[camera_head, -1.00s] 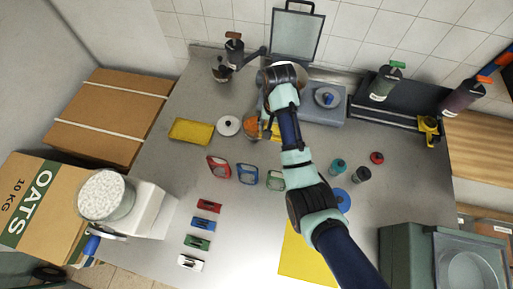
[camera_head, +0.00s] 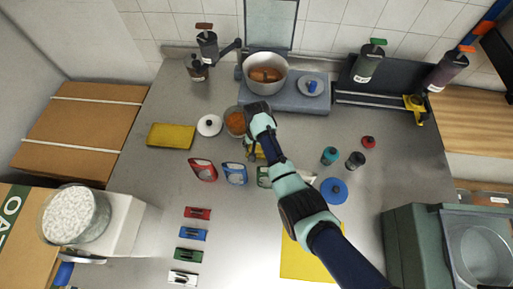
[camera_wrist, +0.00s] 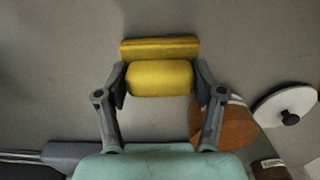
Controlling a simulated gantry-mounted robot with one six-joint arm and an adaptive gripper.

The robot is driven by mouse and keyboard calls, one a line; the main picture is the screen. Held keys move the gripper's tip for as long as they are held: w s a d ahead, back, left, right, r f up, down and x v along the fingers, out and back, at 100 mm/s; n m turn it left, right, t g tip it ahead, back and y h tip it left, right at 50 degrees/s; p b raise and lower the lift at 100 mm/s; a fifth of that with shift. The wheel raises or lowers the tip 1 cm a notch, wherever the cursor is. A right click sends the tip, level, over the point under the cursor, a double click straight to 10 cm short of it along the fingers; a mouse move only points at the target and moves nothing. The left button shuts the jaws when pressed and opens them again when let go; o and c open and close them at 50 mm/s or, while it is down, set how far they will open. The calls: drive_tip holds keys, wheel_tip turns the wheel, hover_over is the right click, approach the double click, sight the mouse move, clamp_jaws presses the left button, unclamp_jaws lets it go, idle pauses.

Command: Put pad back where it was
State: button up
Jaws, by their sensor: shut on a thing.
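My gripper (camera_wrist: 160,85) is shut on a yellow pad (camera_wrist: 160,78), a rounded block between the fingers with a flat yellow bar just beyond it. In the head view my arm hides most of the held pad, and only a bit of yellow (camera_head: 256,152) shows below my wrist, right of the bowl of orange-brown contents (camera_head: 236,122). Whether it touches the counter I cannot tell. A flat yellow rectangle (camera_head: 171,136) lies at the left of the counter. A larger yellow sheet (camera_head: 300,262) lies at the front, partly behind my arm.
Red (camera_head: 203,170), blue (camera_head: 235,173) and green (camera_head: 263,176) framed items stand near my gripper. A white lid (camera_head: 209,125) lies left of the bowl. A pot (camera_head: 265,74) stands behind. Small jars (camera_head: 330,155) are right.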

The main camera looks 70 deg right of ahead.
drive_tip(key=shift+f, duration=0.1)
drive_tip(key=shift+f, duration=0.15)
drive_tip(key=o, duration=1.1)
wheel_tip(320, 180, up, 12)
drive_tip(key=shift+p, duration=0.45)
